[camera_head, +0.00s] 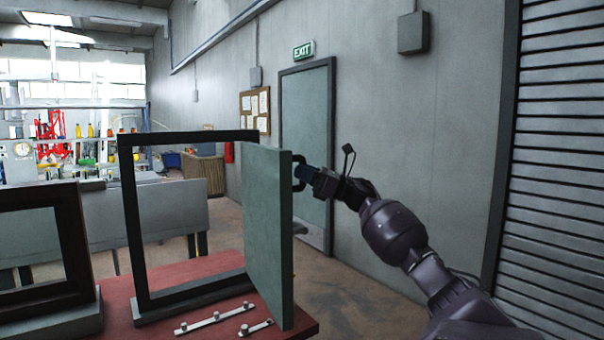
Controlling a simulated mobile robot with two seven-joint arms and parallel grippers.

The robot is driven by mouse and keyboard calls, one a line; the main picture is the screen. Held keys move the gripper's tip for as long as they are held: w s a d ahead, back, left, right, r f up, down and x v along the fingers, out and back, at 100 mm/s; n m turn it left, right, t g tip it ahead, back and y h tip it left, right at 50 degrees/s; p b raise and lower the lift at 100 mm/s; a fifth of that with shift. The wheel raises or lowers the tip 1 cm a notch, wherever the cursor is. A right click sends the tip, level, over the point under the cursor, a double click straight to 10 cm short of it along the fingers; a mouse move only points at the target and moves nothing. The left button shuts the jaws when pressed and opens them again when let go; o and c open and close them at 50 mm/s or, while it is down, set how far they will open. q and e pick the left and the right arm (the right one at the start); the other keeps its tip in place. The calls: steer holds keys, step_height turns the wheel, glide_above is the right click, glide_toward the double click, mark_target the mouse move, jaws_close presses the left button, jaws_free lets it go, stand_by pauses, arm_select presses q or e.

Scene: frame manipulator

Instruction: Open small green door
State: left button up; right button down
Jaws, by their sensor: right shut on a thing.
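The small green door (265,235) is a grey-green panel hinged on a black frame (132,225) that stands on a red table. The door stands swung out from the frame, and the frame's opening is clear to see through. A dark handle (298,172) sticks out on the door's right side. My right gripper (306,173) is at this handle, shut on it, with its arm coming in from the lower right. The fingertips are small and partly hidden at the handle. My left gripper is not in view.
The red table (225,265) carries two small metal bars (215,318) in front of the frame. A second dark frame (70,240) on a grey base stands at the left. A grey wall with a full-size door (308,130) is behind. Floor right of the table is free.

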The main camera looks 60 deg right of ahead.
steer(key=shift+r, duration=0.35)
steer(key=c, duration=1.3)
jaws_free()
steer(key=shift+w, duration=0.1)
steer(key=shift+o, duration=1.4)
steer(key=shift+w+f, duration=0.1)
steer(key=shift+w, duration=0.1)
steer(key=shift+s+a+y, duration=0.1)
steer(key=shift+s+y, duration=0.1)
steer(key=shift+y, duration=0.1)
steer(key=shift+f, duration=0.15)
steer(key=b+v, duration=0.1)
steer(key=v, duration=0.9)
steer(key=shift+s, duration=0.45)
